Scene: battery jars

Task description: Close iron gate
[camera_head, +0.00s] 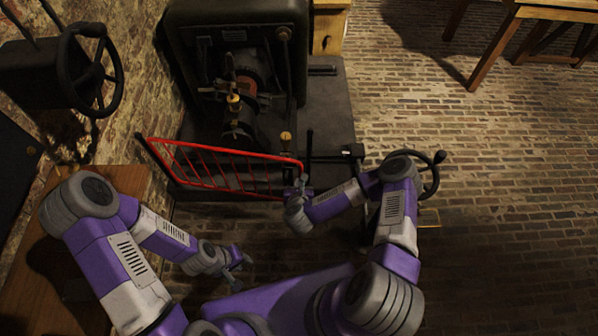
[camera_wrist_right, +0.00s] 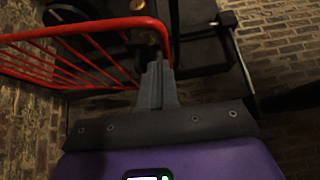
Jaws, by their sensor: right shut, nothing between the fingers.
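The red iron gate (camera_head: 225,150) stands across the front of the dark machine, running from a dark post at the left to near another dark post at the right. Its rounded right end also shows in the right wrist view (camera_wrist_right: 100,25). I cannot tell whether it meets the right post. My right gripper (camera_head: 301,182) is shut and empty at the gate's right end. In the right wrist view its closed fingers (camera_wrist_right: 157,72) lie close beside the end bar; contact is unclear. My left gripper (camera_head: 242,268) appears open and empty, in front of the gate and apart from it.
The machine (camera_head: 240,50) stands behind the gate on a dark base. A black handwheel (camera_head: 431,175) is near my right forearm, and another (camera_head: 90,70) is at the left wall. A wooden surface (camera_head: 30,250) lies under my left arm.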

